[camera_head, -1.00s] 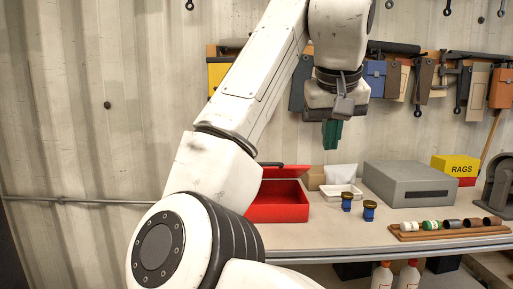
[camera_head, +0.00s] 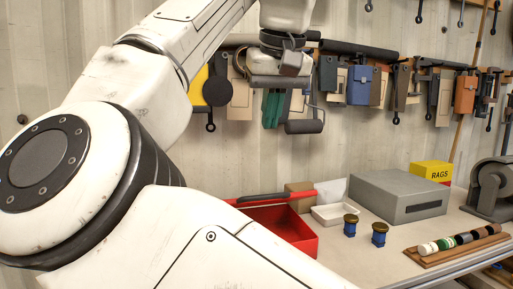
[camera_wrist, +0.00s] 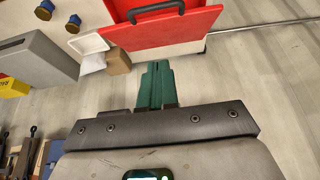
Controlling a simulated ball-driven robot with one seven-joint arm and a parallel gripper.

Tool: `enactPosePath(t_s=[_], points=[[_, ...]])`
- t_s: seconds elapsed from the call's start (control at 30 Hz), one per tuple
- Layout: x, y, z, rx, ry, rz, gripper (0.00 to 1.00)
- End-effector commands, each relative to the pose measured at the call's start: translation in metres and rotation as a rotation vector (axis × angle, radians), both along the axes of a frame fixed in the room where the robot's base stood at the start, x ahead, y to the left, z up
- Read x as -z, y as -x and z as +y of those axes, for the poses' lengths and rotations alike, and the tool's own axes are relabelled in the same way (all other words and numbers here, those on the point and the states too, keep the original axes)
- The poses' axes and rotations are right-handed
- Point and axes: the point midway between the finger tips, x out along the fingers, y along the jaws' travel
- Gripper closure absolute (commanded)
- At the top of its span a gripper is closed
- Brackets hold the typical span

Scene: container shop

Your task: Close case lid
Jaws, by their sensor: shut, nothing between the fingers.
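A red case (camera_head: 300,232) with an open top stands on the bench, partly hidden behind my arm in the head view. Its red lid (camera_head: 304,195) is raised at the back and seen nearly edge-on, with a dark handle (camera_head: 262,198). In the wrist view the lid (camera_wrist: 165,34) is a broad red panel with the dark handle (camera_wrist: 157,11) near the top edge. My gripper (camera_head: 272,122), with green fingers, is shut and empty, high above the bench. In the wrist view its fingertips (camera_wrist: 155,66) point toward the lid and appear apart from it.
A white tray (camera_head: 322,220) and a cardboard box (camera_head: 298,205) sit by the case. Two blue jars (camera_head: 379,240), a grey box (camera_head: 370,203), a yellow rags box (camera_head: 431,170) and a wooden rack (camera_head: 420,260) stand to the right. Tools hang on the wall behind my gripper.

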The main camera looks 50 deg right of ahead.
Motion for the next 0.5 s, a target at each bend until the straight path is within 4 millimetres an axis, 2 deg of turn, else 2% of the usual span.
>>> enactPosePath(t_s=[0.17,0.5], points=[[0.023,-0.009,-0.006,0.001,-0.002,0.004,1.00],[0.082,-0.032,-0.022,0.001,-0.001,0.003,1.00]])
